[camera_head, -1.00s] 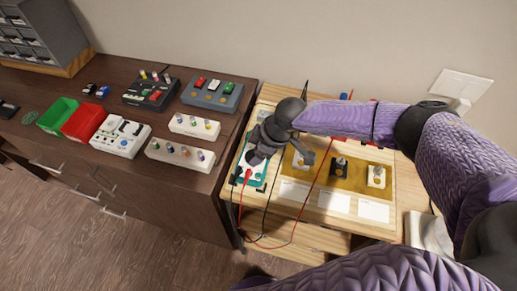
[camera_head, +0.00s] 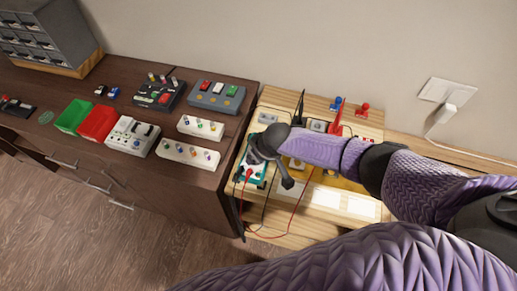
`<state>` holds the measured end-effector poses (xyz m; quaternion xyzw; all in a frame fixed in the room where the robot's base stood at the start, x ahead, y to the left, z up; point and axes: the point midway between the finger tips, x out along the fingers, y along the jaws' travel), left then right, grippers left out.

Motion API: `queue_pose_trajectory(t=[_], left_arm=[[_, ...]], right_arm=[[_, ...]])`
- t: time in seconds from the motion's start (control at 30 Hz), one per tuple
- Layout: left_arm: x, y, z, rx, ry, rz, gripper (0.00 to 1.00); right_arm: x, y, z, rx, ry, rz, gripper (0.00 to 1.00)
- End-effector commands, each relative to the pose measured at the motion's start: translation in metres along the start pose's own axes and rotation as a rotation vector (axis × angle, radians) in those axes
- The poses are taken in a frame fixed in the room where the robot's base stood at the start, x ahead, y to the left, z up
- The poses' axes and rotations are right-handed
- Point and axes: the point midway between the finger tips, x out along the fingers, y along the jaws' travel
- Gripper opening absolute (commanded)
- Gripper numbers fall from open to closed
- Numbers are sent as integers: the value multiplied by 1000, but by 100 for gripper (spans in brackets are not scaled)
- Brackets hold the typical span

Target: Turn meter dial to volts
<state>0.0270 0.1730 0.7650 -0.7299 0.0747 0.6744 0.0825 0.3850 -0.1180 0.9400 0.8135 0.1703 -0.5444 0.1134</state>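The meter (camera_head: 251,172), a teal-edged unit with a pale face, lies at the left end of the light wood bench. A red lead and a dark lead run from its near end over the bench front. My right gripper (camera_head: 263,165), dark grey, comes in from the right and is over the meter. It hides the meter's upper part and the dial, so the dial's setting cannot be read. I cannot tell whether its fingers touch the dial or are open or shut. My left gripper is not in view.
Red (camera_head: 337,115) and black (camera_head: 299,105) upright probes stand behind my arm. A wall socket (camera_head: 447,91) is at right.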

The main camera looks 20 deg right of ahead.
Motion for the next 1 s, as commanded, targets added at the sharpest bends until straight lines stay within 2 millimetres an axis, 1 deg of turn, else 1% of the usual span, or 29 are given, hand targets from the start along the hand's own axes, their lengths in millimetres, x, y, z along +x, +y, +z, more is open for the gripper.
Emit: queue_pose_trajectory(t=[0.17, 0.6, 0.63, 0.7, 1.0], left_arm=[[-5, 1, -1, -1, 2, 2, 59], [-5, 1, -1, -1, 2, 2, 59], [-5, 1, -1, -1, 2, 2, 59], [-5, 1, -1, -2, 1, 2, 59], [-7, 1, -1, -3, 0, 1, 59]], right_arm=[[-1, 0, -1, 34, 1, 14, 7], [0, 0, 0, 43, 1, 18, 7], [0, 0, 0, 43, 1, 18, 68], [0, 0, -1, 43, 1, 18, 81], [-2, 0, -1, 43, 1, 18, 81]])
